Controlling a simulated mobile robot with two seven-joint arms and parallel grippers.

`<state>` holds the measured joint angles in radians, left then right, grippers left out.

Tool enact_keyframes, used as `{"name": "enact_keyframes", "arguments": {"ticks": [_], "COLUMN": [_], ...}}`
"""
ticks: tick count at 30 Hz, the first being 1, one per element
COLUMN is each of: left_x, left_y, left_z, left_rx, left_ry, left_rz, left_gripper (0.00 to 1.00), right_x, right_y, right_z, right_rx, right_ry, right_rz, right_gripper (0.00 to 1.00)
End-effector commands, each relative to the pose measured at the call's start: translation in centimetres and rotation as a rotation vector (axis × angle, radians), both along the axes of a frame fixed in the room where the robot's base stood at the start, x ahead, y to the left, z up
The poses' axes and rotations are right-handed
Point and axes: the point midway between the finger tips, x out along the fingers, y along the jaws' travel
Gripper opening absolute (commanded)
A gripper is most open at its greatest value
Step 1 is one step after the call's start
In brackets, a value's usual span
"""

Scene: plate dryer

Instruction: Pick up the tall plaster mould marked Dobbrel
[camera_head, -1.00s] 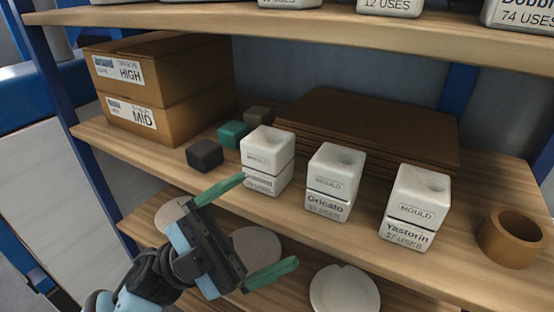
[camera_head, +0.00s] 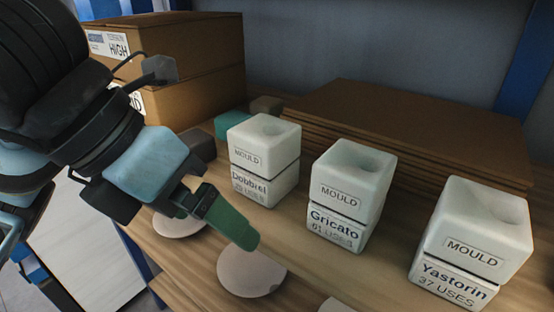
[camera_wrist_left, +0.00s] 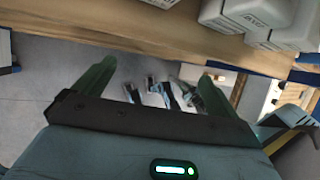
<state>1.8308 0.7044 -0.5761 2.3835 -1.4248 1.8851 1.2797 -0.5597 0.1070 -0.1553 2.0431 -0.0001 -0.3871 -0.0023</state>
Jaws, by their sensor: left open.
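The white mould marked Dobbrel (camera_head: 265,160) stands upright on the wooden shelf, leftmost of three labelled moulds in the head view. Its use count is too blurred to read surely. My left gripper (camera_head: 225,215) is open and empty, in front of the shelf, low and left of this mould and apart from it. One green finger shows clearly in the head view; the other is mostly hidden. In the left wrist view both fingers (camera_wrist_left: 157,70) are spread over the floor, with white moulds at the top right whose names I cannot read. My right gripper is out of view.
The Gricato mould (camera_head: 350,195) and Yastorin mould (camera_head: 475,240) stand to the right. Brown boards (camera_head: 400,125) lie behind. Cardboard boxes (camera_head: 190,50) and small dark and teal blocks (camera_head: 232,122) are at the left. Pale round plates (camera_head: 250,272) lie on a lower shelf.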

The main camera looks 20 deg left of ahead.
Motion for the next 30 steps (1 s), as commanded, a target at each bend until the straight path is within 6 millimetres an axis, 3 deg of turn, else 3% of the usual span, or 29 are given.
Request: {"name": "enact_keyframes", "arguments": {"ticks": [4,11,16,24,30], "left_x": [0.9,1.1,1.8,5.7,7.3], "left_y": [2.2,3.1,2.7,0.7,0.0], "left_z": [1.4,2.1,2.1,2.1,2.1], "left_rx": [0.079,0.106,0.104,0.102,0.103], "left_ry": [-0.114,-0.156,-0.151,-0.15,-0.151], "left_rz": [0.122,0.173,0.17,0.167,0.168], "left_gripper": [0.97,0.97,0.97,0.97,0.97], "right_x": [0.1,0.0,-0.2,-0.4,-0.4], "right_y": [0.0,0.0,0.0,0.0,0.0], "right_z": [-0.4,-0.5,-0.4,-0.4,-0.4], "right_rx": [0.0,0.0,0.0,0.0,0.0], "right_ry": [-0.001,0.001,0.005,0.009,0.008], "right_rz": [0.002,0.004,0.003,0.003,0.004], "right_gripper": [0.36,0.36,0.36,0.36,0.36]}}
